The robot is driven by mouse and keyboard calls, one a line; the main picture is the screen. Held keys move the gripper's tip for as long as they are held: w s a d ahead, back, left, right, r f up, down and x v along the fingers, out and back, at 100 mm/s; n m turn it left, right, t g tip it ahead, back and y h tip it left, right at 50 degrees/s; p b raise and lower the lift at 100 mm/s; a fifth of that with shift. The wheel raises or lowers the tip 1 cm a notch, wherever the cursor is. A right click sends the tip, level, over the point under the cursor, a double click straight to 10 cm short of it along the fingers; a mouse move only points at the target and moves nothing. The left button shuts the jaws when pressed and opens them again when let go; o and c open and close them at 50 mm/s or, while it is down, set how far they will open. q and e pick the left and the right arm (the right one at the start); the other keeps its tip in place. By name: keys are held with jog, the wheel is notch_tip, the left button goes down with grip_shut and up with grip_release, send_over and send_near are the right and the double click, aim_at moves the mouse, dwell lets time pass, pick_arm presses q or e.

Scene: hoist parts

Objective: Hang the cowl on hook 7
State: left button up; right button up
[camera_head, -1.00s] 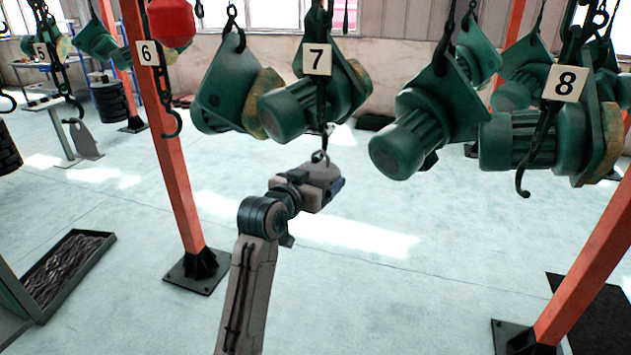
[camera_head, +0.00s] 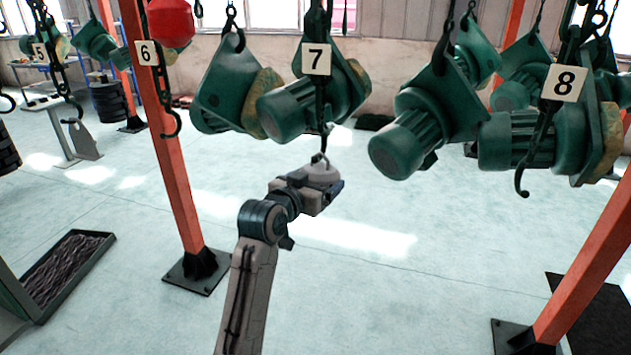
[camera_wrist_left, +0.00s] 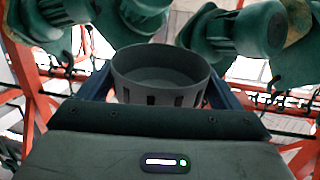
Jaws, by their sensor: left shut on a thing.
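The cowl is a grey round cup with slots in its rim. In the wrist view the cowl (camera_wrist_left: 160,72) sits between the blue fingers of my left gripper (camera_wrist_left: 160,92). In the head view the cowl (camera_head: 322,174) shows as a pale dome with a small ring on top, right below hook 7 (camera_head: 322,138). My left gripper (camera_head: 328,192) is shut on it. The ring and the hook's lower end overlap in the picture; I cannot tell whether they are linked. The number 7 plate (camera_head: 316,59) hangs above. My right gripper is not in view.
Green motors (camera_head: 296,108) hang close around hook 7, with more to the right (camera_head: 420,130). Hook 6 (camera_head: 172,122) and hook 8 (camera_head: 522,180) hang at either side. Orange posts (camera_head: 175,180) stand left and right. The floor below is open.

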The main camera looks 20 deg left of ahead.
pick_arm(q)
jog(key=o, duration=1)
jog(key=shift+o, duration=0.2)
jog(key=shift+s, duration=0.1)
